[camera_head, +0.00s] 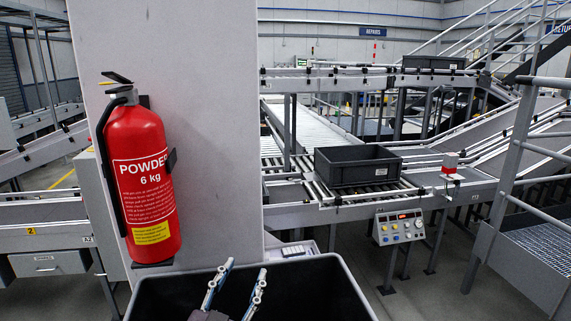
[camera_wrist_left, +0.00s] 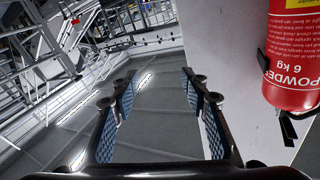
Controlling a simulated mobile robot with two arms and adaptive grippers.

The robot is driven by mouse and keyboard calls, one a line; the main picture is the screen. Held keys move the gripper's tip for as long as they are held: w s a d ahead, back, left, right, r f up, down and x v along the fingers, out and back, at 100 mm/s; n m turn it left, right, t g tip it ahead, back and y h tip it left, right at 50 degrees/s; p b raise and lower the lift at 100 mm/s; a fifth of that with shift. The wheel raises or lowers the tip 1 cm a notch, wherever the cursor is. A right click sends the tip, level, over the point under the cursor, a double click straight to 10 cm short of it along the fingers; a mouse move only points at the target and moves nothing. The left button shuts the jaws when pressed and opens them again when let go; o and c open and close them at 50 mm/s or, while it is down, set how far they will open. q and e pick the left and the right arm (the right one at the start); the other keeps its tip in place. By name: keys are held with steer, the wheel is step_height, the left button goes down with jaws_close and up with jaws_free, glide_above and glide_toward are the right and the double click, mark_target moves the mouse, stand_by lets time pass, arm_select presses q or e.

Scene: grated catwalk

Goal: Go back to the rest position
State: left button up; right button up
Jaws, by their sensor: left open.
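My left gripper (camera_head: 240,283) shows at the bottom of the head view, in front of the black open-topped bin. Its two fingers are apart with nothing between them. In the left wrist view the same gripper (camera_wrist_left: 157,95) has its pads spread, with only grey floor or wall panels seen between them. My right gripper is in neither view.
A red fire extinguisher (camera_head: 142,180) hangs on a pale pillar (camera_head: 215,120). A black bin (camera_head: 335,280) stands below. Behind are conveyors with a dark crate (camera_head: 357,176), a control box (camera_head: 400,227) and a railing (camera_head: 505,165) at right.

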arm_select(q)
steer(key=s+a+f+n+g+y, duration=0.1)
steer(key=s+a+f+g, duration=0.25)
steer(key=f, duration=0.35)
steer(key=s+a+f+n+g+y, duration=0.1)
steer(key=s+a+f+g+y, duration=0.15)
steer(key=s+f, duration=0.35)
steer(key=s+a+f+n+g+y, duration=0.1)
steer(key=s+a+f+g, duration=0.15)
steer(key=f, duration=0.55)
steer(key=s+a+f+g, duration=0.2)
steer(key=s+f+g, duration=0.15)
steer(key=s, duration=0.55)
steer(key=s+a+f+g, duration=0.25)
steer(key=s+f, duration=0.25)
steer(key=s, duration=0.5)
step_height(320, 180, down, 34)
steer(key=s+d+r+g+b, duration=0.1)
steer(key=g+b, duration=0.1)
steer(key=b, duration=0.5)
steer(key=s+a+f+b, duration=0.1)
steer(key=s+f+b, duration=0.1)
steer(key=s+f, duration=0.6)
steer(key=s+a+f+b, duration=0.2)
steer(key=s+f, duration=0.7)
steer(key=f, duration=0.4)
steer(key=shift+f+g+b, duration=0.3)
steer(key=shift+g+b, duration=0.1)
steer(key=shift+g, duration=0.05)
